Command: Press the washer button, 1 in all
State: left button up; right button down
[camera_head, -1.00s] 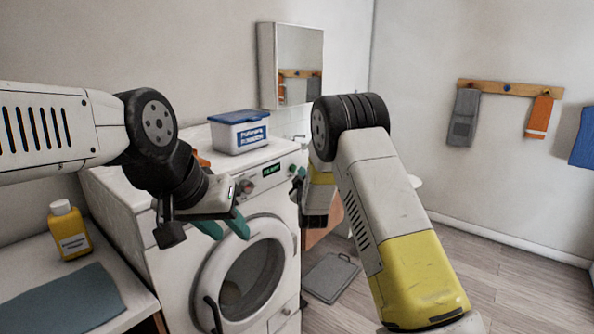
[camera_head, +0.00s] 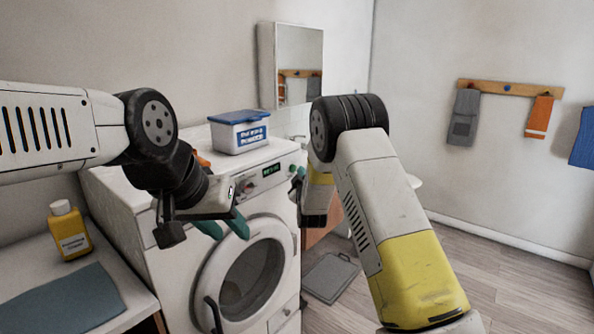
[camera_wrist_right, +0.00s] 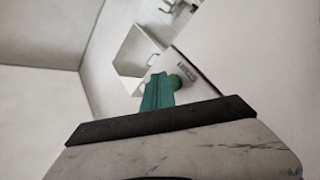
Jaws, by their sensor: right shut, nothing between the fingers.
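The white washer (camera_head: 170,265) stands left of centre in the head view, its round door (camera_head: 245,280) facing me. Its panel has a dial (camera_head: 249,186) and a lit green display (camera_head: 272,170). A round green button (camera_wrist_right: 176,81) shows in the right wrist view, beside the teal fingertips of my right gripper (camera_wrist_right: 158,92); whether they touch cannot be told. In the head view my right gripper (camera_head: 297,185) is at the panel's right end, partly hidden by my arm. It is shut and empty. My left gripper (camera_head: 224,228) hangs in front of the washer, teal fingers apart, empty.
A blue-lidded box (camera_head: 238,132) stands on the washer top. A yellow bottle (camera_head: 70,230) and a blue-grey cloth (camera_head: 70,303) are on the counter at left. A grey mat (camera_head: 331,278) lies on the floor. The floor at right is clear.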

jog(key=shift+w+a, duration=0.15)
jog(key=shift+a, duration=0.1)
jog(key=shift+w+a, duration=0.4)
jog(key=shift+a, duration=0.05)
dwell(0.9)
dwell(0.3)
jog(key=shift+s+d, duration=0.65)
jog(key=shift+d, duration=0.15)
